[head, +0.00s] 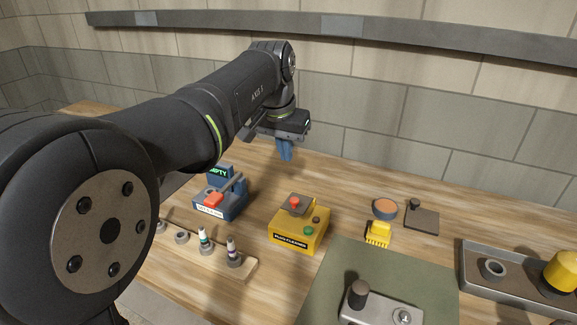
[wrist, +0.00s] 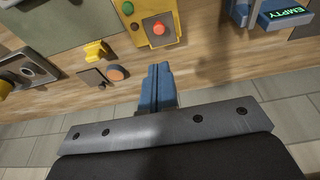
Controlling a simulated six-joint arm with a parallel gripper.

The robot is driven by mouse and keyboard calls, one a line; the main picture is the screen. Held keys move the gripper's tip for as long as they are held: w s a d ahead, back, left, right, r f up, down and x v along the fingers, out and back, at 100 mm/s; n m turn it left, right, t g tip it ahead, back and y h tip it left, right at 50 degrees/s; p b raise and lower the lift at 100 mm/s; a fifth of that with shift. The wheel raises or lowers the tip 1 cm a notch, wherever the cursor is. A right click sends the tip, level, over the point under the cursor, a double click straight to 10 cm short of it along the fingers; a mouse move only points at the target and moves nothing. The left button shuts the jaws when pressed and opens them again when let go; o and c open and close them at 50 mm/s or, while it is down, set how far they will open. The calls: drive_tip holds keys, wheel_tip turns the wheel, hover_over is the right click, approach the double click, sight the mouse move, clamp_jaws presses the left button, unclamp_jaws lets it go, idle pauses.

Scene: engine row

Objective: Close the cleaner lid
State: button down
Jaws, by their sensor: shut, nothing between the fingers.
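The yellow plug cleaner box (head: 287,240) stands on the wooden bench, with a dark grey plate and red knob (head: 295,202) on top and a green and a dark button near its right side. I cannot tell whether this plate is the lid or how it sits. In the wrist view the yellow box (wrist: 146,38) is at the top, its red knob (wrist: 158,29) facing the camera. My gripper (head: 286,157) has blue fingers, shut and empty, held in the air above and behind the cleaner. It also shows in the wrist view (wrist: 158,68), apart from the box.
A blue tester (head: 229,208) reading EMPTY stands left of the cleaner. A wooden rack (head: 215,254) with several plugs lies in front. Right are a yellow brush (head: 378,234), an orange-topped cup (head: 385,209), a dark knobbed plate (head: 424,218), a green mat (head: 335,265) and a grey tray (head: 475,275).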

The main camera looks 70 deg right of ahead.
sight(292, 201)
drive_tip(key=x, duration=1.3)
drive_tip(key=shift+d+f, duration=0.35)
drive_tip(key=shift+f, duration=0.45)
drive_tip(key=shift+a+f, duration=0.35)
drive_tip(key=shift+f, duration=0.45)
drive_tip(key=shift+r, duration=0.1)
drive_tip(key=shift+d+v, duration=0.25)
drive_tip(key=shift+v, duration=0.8)
drive_tip(key=v, duration=1.3)
drive_tip(key=shift+w, duration=0.2)
